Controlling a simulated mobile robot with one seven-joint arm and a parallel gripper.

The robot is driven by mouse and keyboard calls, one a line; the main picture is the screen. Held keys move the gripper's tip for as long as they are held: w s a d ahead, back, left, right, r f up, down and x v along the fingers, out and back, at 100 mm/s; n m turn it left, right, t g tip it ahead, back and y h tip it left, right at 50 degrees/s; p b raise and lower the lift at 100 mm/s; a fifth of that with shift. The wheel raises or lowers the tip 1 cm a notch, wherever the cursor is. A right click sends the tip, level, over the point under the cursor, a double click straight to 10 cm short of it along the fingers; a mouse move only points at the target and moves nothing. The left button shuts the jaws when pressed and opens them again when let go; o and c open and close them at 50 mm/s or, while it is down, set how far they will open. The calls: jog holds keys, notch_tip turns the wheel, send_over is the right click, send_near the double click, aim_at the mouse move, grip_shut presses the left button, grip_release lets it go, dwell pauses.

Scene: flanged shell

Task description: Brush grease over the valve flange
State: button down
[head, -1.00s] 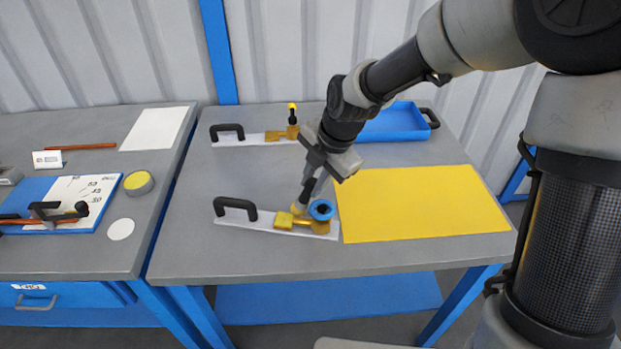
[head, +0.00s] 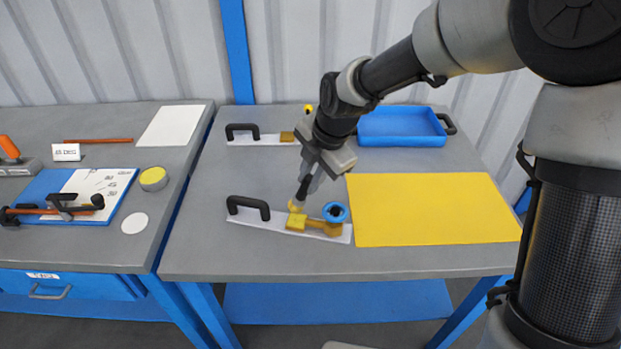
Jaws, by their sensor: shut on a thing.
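A brass valve (head: 297,222) with a blue ring (head: 335,212) on its right end sits on a pale plate (head: 270,220) with a black handle. I cannot tell which part is the flange. My gripper (head: 306,186) is shut on a brush (head: 303,195) with a dark handle and a yellowish tip. The brush points down, tilted, at the back edge of the valve's left brass block, left of the blue ring. I cannot tell whether the tip touches the brass. No grease is clearly visible.
A second plate (head: 262,139) with a brass part lies behind, partly hidden by my arm. A blue tray (head: 400,128) stands at the back right, and a yellow mat (head: 432,210) lies right of the valve. A round tin (head: 153,178) stands on the left bench.

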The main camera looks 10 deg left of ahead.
jog(key=shift+r+p, duration=2.2)
jog(key=shift+r, duration=0.55)
